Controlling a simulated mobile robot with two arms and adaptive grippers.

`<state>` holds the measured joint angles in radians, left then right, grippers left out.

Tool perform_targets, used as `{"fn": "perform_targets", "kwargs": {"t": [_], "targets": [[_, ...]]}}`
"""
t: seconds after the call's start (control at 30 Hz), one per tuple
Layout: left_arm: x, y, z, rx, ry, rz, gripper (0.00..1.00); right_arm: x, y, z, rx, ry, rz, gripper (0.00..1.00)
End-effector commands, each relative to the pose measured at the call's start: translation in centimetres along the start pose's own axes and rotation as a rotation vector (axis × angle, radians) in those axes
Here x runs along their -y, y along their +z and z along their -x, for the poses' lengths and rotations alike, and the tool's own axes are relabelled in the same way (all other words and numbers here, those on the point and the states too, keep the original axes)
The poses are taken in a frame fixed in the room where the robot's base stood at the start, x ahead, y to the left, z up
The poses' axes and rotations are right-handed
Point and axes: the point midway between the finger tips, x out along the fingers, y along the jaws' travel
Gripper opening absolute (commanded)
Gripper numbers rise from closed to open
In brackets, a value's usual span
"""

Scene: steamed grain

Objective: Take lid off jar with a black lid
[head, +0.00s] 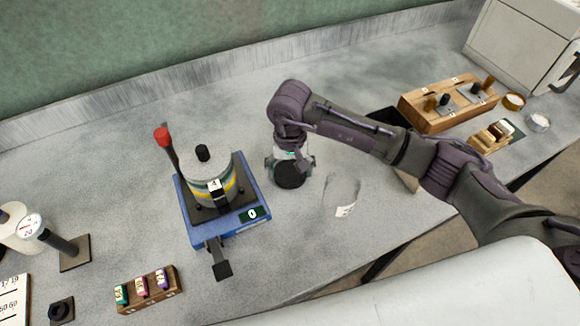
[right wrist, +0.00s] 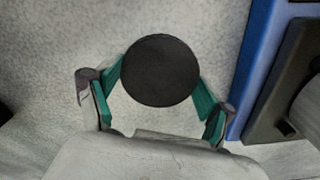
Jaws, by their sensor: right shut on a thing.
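A round black lid (head: 290,176) shows at the lower end of my right gripper (head: 290,166), just right of the blue device. In the right wrist view the lid (right wrist: 160,70) is a flat black disc between the two green-padded fingers of my right gripper (right wrist: 160,92), which is shut on it. I cannot tell whether a jar body is under the lid or how high it is. A clear vessel (head: 343,192) with a white label stands on the counter to the right, with no black lid seen on it. My left gripper is not in view.
Left of my right gripper stands a blue device (head: 229,227) bearing a metal pot with a black knob. A wooden holder with small coloured blocks (head: 149,288) is at front left. A wooden rack (head: 448,104) stands at back right. The counter behind my gripper is clear.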

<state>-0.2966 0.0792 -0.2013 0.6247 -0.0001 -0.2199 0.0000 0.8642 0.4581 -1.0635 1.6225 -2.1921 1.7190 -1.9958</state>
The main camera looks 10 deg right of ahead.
Motion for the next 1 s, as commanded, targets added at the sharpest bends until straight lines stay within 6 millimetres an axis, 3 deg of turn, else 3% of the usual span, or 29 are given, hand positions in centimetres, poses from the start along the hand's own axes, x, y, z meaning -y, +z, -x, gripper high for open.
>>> {"fn": "perform_targets", "kwargs": {"t": [0.23,0.27,0.37,0.83,1.0], "targets": [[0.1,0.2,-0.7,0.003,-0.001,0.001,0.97,0.0,0.0,-0.5,0.000,0.000,0.000,0.39],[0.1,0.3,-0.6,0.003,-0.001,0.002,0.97,0.0,0.0,-0.3,0.000,0.000,0.000,0.84],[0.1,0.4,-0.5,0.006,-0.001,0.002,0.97,0.0,0.0,-0.3,0.001,0.000,0.000,1.00],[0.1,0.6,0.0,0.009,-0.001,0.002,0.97,0.0,-0.1,0.4,-0.002,0.000,0.000,1.00],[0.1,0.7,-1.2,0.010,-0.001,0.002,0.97,0.0,-0.2,3.4,-0.006,-0.001,0.000,1.00]]}}
